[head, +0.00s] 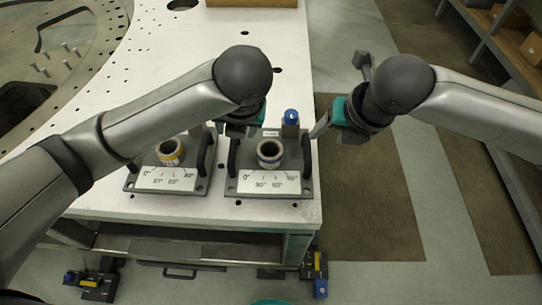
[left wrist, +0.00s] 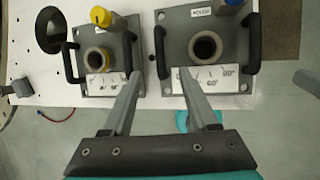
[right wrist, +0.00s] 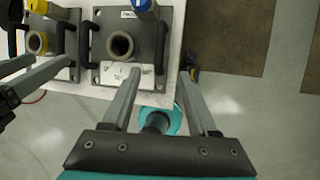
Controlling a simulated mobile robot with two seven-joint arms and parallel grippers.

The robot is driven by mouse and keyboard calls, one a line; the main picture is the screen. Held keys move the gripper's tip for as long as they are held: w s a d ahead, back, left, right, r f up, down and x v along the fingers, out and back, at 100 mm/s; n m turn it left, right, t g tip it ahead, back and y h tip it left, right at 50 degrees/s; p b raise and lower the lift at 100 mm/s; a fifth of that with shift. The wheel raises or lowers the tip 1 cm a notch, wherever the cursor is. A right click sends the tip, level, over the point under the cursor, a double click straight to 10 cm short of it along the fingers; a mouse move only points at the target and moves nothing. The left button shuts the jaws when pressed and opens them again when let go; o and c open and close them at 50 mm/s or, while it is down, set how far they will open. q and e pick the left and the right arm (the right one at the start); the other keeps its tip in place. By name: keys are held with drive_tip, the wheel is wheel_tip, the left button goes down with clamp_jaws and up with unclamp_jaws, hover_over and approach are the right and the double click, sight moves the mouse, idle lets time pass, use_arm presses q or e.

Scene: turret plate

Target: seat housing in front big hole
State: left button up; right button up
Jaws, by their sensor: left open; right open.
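Two grey plate units with black handles, a ringed tube and an angle scale stand side by side near the white table's front edge. The left unit (head: 203,186) has a yellow-ringed tube (head: 171,152); the right unit (head: 232,186) has a blue-ringed tube (head: 269,153) and a blue-capped post (head: 291,117). I cannot tell which part is the housing. A big dark hole (left wrist: 48,30) lies left of the yellow unit in the left wrist view; my left arm covers that area in the head view. My left gripper (left wrist: 156,70) is open and empty above the units.
Another big hole (head: 183,5) is at the table's back. A large round metal plate (head: 60,60) with pegs lies at the upper left. The white tabletop (head: 290,30) is mostly clear behind the units. Shelves with boxes (head: 533,47) stand far right.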

sight(234, 143)
use_arm(q)
drive_tip(key=x, duration=1.5)
use_arm(e)
drive_tip(key=x, duration=1.5)
use_arm(q)
clamp_jaws()
use_arm(e)
drive_tip(key=shift+r, duration=0.1)
clamp_jaws()
use_arm(q)
drive_tip(key=shift+r, duration=0.1)
drive_tip(key=shift+w+r, duration=0.2)
drive_tip(key=shift+w, duration=0.05)
use_arm(e)
drive_tip(key=shift+w+a+r, duration=0.1)
drive_tip(key=shift+w+r, duration=0.1)
drive_tip(key=shift+w, duration=0.05)
